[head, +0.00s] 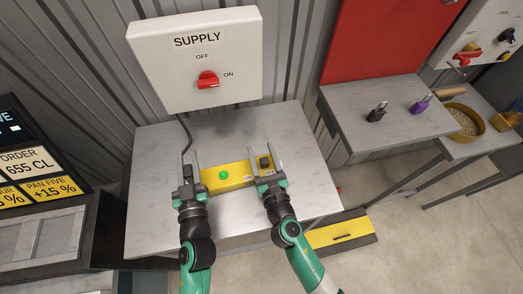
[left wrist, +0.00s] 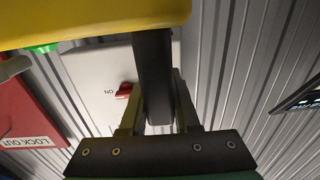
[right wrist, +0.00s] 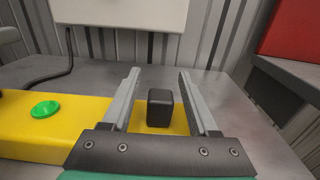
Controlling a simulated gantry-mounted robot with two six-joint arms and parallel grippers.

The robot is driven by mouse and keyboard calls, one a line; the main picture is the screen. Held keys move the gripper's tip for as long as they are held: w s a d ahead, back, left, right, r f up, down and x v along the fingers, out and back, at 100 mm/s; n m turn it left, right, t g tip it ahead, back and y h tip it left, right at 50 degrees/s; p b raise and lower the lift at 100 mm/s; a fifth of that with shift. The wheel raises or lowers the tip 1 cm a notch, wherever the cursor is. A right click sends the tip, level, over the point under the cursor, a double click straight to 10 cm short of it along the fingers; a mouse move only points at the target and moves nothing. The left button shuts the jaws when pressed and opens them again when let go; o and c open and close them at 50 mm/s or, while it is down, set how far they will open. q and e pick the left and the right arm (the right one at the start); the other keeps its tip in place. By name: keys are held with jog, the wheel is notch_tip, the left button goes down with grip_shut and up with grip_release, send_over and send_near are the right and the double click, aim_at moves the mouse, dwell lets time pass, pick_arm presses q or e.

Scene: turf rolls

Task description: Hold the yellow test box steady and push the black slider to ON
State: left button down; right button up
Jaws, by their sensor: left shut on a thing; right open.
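The yellow test box (head: 236,174) lies on the grey table, with a green button or lamp (head: 223,174) on top. My left gripper (head: 189,160) is at its left end, shut on a dark upright bar (left wrist: 152,75) that appears to be the box's handle. The black slider (head: 265,162) is a dark block near the box's right end. My right gripper (head: 265,153) is open, with one finger on each side of the slider; the right wrist view shows the slider (right wrist: 160,108) between them with gaps. Small labels on the box are too small to read surely.
A white SUPPLY panel (head: 195,65) with a red switch (head: 208,80) stands behind the table (head: 160,215). A dark cable (head: 186,135) hangs from it. A side table (head: 400,130) with small padlock-like objects is at right. A screen (head: 25,150) is at left.

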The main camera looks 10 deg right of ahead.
jog(key=shift+w, duration=0.2)
grip_shut()
dwell(1.3)
